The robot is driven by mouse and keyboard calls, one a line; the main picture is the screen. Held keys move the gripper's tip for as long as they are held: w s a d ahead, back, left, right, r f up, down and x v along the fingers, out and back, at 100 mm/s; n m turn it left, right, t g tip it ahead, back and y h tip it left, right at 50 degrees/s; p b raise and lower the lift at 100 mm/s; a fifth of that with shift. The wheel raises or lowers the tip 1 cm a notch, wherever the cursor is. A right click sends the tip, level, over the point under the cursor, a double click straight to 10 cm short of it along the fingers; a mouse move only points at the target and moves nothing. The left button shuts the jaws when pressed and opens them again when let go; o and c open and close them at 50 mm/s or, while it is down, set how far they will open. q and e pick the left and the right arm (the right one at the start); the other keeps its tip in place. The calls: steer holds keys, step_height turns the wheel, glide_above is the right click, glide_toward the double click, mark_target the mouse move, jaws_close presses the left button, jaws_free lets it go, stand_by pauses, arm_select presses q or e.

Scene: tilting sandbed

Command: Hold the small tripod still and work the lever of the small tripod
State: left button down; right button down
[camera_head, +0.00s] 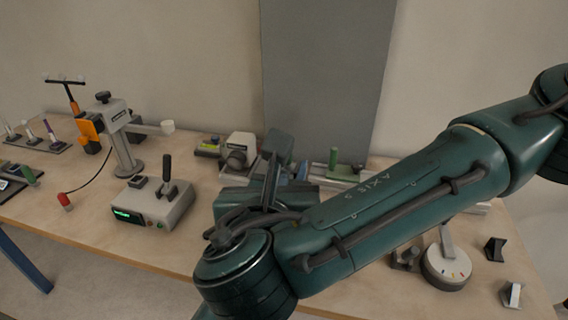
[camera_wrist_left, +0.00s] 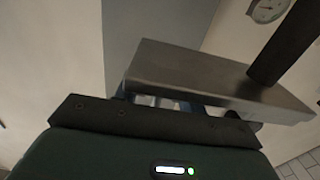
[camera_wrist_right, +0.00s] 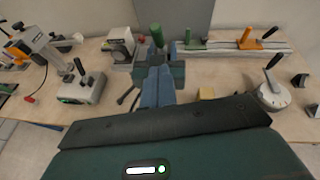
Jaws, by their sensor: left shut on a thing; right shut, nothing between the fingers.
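In the left wrist view a grey metal slab with a dark rod standing on it, which looks like part of the small tripod (camera_wrist_left: 190,75), fills the space before my left gripper (camera_wrist_left: 165,103). That gripper is shut on it; its blue fingers are mostly hidden behind the slab. I cannot make out the legs, nor whether the rod is the lever. My left gripper cannot be made out in the head view. In the right wrist view my right gripper (camera_wrist_right: 156,75) is shut and empty, its blue fingers over the middle of the table. In the head view my right arm largely hides it.
A grey box with a black lever (camera_head: 155,205) and a column stand (camera_head: 122,140) stand on the left of the table. A vice-like block (camera_head: 238,150) is at the back. A round dial (camera_wrist_right: 272,97) is on the right. Bare tabletop (camera_head: 110,225) lies at the front left.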

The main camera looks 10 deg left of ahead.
arm_select(q)
steer(key=shift+r, duration=0.1)
arm_select(e)
steer(key=x, duration=1)
steer(key=shift+a, duration=0.1)
